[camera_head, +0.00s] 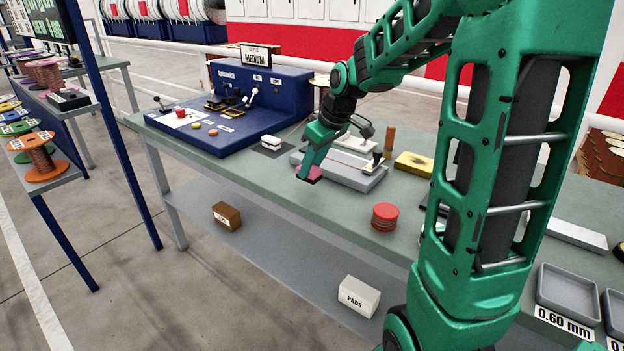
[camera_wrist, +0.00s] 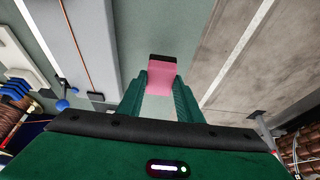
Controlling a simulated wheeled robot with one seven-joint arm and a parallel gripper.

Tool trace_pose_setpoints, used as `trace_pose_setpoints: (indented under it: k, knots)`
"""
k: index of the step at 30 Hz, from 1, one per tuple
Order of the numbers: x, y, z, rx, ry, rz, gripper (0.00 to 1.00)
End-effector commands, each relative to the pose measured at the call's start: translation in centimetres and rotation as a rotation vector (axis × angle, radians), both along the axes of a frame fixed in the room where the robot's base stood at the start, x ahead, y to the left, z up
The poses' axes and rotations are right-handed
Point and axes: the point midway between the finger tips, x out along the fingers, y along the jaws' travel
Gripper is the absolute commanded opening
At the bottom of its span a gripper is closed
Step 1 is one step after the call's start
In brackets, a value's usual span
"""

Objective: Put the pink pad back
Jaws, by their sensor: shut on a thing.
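The pink pad (camera_head: 312,173) is at the tip of my gripper (camera_head: 308,170), over the front part of the grey-green workbench (camera_head: 345,210). In the wrist view the pad (camera_wrist: 162,75) sits between the two green fingers of my gripper (camera_wrist: 160,80), with a dark strip along its far edge. The fingers are shut on it. Whether the pad touches the bench top is hard to tell. A white box marked PADS (camera_head: 359,297) stands on the lower shelf; its inside cannot be made out.
A grey tray-like fixture (camera_head: 345,172) lies just behind the gripper. A red round stack (camera_head: 385,217) stands to the right, near the front edge. A blue machine (camera_head: 235,105) fills the back left. A brown box (camera_head: 227,215) is on the lower shelf (camera_head: 285,255), with bare shelf between the boxes.

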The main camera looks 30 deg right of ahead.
Motion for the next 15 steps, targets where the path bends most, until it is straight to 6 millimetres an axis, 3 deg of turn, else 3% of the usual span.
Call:
trace_pose_setpoints:
  k: [5,15]
  knots:
    - [0.1,-0.8,-0.8,0.001,0.000,-0.002,0.08]
    - [0.1,-0.8,-4.4,-0.001,0.000,-0.001,0.08]
